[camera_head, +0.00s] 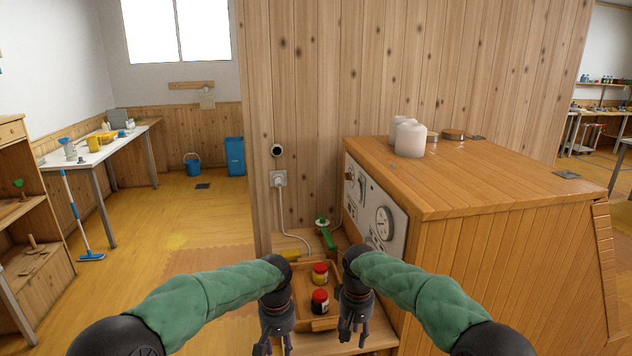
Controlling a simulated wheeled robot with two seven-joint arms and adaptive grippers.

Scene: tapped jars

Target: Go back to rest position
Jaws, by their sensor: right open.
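Two small jars with red lids stand in a wooden tray (303,309) on the low bench: a yellow one (320,279) behind and a dark one (320,308) in front. My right gripper (353,338) hangs pointing down just right of the tray, open, with nothing seen between its fingers. My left gripper (272,346) hangs pointing down to the left of the tray. Its fingertips are small and low in the picture, so its opening is unclear. Both grippers are apart from the jars.
A wooden cabinet (500,250) with a gauge panel (376,209) stands close on the right, with white candles (411,141) on top. A green-handled tool (327,236) lies behind the tray. A wood-panelled wall rises behind. Open floor (210,215) lies to the left.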

